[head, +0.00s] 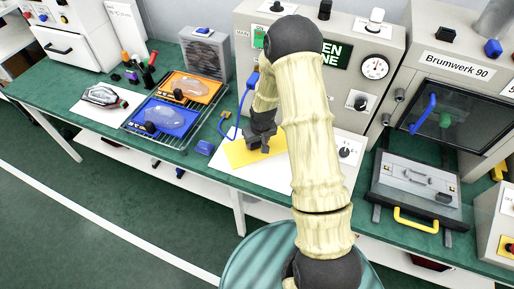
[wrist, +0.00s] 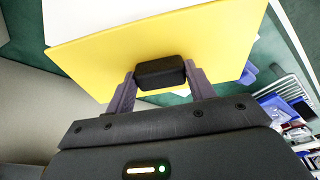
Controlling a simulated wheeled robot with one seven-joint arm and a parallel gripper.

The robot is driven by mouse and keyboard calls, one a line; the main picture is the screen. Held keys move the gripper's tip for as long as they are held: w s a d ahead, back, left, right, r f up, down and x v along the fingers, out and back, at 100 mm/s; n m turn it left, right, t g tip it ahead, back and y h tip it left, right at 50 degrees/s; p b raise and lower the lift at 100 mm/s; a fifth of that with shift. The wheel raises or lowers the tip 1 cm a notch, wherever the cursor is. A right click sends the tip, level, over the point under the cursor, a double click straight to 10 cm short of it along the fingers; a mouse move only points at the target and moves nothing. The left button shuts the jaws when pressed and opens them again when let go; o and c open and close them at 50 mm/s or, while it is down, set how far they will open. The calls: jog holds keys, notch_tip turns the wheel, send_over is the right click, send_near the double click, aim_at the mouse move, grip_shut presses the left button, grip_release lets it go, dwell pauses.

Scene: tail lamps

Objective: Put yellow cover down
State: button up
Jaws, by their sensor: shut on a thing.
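The yellow cover (head: 240,154) is a flat yellow plate with a black block-shaped handle (wrist: 160,73) on it. My gripper (head: 262,138) is shut on that handle, with one finger on each side, as the wrist view shows. In the head view the cover is low over a white sheet (head: 278,182) on the green bench, in front of the grey machine with the gauge. I cannot tell whether the cover touches the sheet. My arm hides the cover's right part in the head view.
A wire rack (head: 133,127) left of the cover bears an orange tray (head: 207,87) and a blue tray (head: 186,117). A grey case (head: 412,187) with a yellow handle stands at the right.

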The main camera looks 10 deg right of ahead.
aim_at(257, 148)
jog(key=shift+f, duration=0.15)
jog(key=shift+s+p+x, duration=0.2)
jog(key=shift+p+x, duration=0.05)
jog(key=shift+x, duration=0.75)
jog(key=shift+s+p+x, duration=0.2)
jog(key=shift+p+x, duration=0.05)
jog(key=shift+x, duration=0.75)
jog(key=shift+f, duration=0.1)
jog(key=shift+f, duration=0.15)
jog(key=o, duration=1.1)
jog(key=b+v, duration=0.3)
jog(key=v, duration=0.9)
